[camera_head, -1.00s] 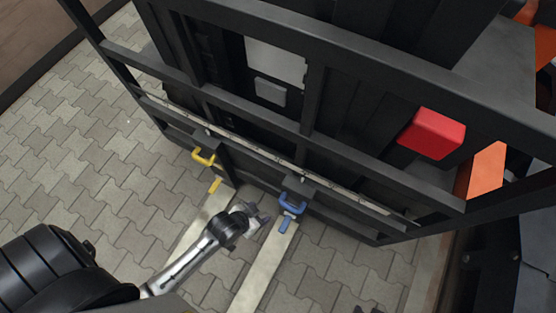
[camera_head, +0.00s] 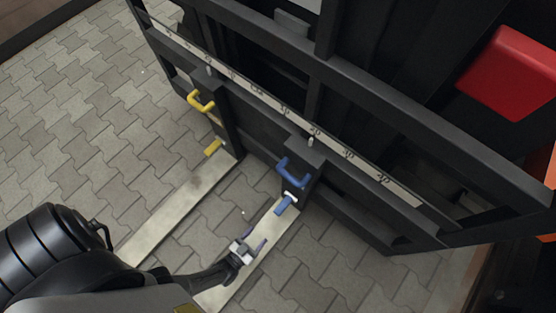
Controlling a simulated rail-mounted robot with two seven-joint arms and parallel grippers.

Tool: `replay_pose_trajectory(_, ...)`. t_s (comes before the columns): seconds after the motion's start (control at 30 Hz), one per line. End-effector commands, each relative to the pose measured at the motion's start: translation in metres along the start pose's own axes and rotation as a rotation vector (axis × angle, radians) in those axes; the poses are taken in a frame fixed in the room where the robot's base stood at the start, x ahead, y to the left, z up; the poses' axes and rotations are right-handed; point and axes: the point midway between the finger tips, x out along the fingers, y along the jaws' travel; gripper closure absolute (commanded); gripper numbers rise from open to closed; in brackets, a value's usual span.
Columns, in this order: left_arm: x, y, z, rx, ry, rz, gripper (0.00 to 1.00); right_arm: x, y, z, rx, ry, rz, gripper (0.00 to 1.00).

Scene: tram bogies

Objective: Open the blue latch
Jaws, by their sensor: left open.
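The blue latch (camera_head: 291,172) sits on the lower part of the dark frame, right of the picture's middle. It has a U-shaped blue handle, with a smaller blue tab (camera_head: 284,205) below it. My left gripper (camera_head: 256,245) is open and empty. It is below and left of the blue latch, over a pale strip, and apart from it. My right gripper is out of view.
A yellow latch (camera_head: 201,101) with a yellow tab (camera_head: 213,147) is on the same frame to the left. A red block (camera_head: 511,73) is at the upper right. Pale strips (camera_head: 186,208) run over grey paving (camera_head: 90,140), which is open at the left.

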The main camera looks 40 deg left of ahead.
Motion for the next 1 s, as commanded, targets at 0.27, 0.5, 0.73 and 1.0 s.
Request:
replay_pose_trajectory(0.27, 0.015, -0.002, 0.005, 0.007, 0.031, -0.01, 0.4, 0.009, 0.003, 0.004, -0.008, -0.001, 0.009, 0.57)
replay_pose_trajectory(0.5, 0.06, -0.003, 0.005, 0.007, 0.03, -0.009, 0.4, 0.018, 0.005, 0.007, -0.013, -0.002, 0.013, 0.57)
replay_pose_trajectory(0.73, 0.099, -0.003, 0.004, 0.006, 0.029, -0.009, 0.4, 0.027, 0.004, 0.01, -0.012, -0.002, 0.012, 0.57)
replay_pose_trajectory(1.0, 0.125, -0.003, 0.003, 0.008, 0.027, -0.009, 0.4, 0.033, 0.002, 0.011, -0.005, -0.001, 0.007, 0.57)
